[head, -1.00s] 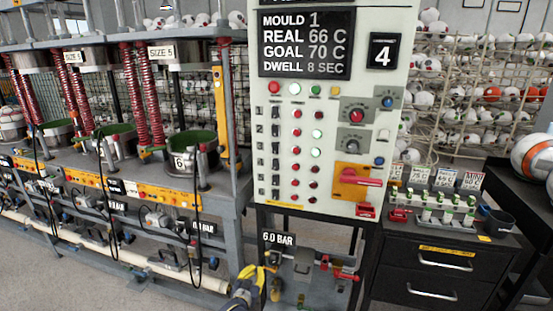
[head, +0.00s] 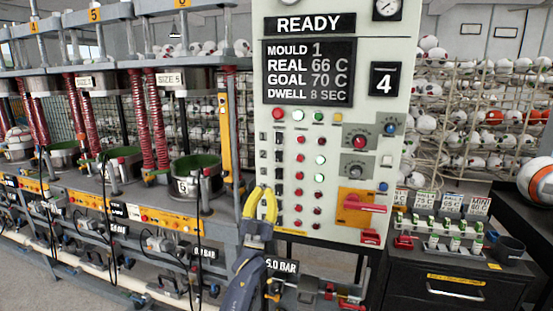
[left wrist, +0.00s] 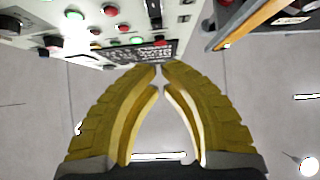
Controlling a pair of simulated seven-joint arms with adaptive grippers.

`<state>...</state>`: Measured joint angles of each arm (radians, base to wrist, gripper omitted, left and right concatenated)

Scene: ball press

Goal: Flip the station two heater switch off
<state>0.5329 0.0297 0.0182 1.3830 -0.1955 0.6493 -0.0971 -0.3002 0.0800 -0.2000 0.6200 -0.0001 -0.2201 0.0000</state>
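The grey control panel (head: 340,220) stands upright in the middle of the head view. Its left side carries a column of small black heater switches, with red and green lamps beside them. The station two switch (head: 278,156) is second from the top; its lever position is too small to tell. My left gripper (head: 263,188), with yellow fingers, is in front of the panel's lower left edge, below and left of that switch and apart from it. In the left wrist view its fingertips (left wrist: 160,66) nearly meet, with nothing between them. My right gripper is not in view.
Presses with red springs (head: 155,120) line the left side. A red handle on an orange plate (head: 355,207) and knobs (head: 360,130) sit on the panel's right. The panel's display (head: 308,72) shows mould 1.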

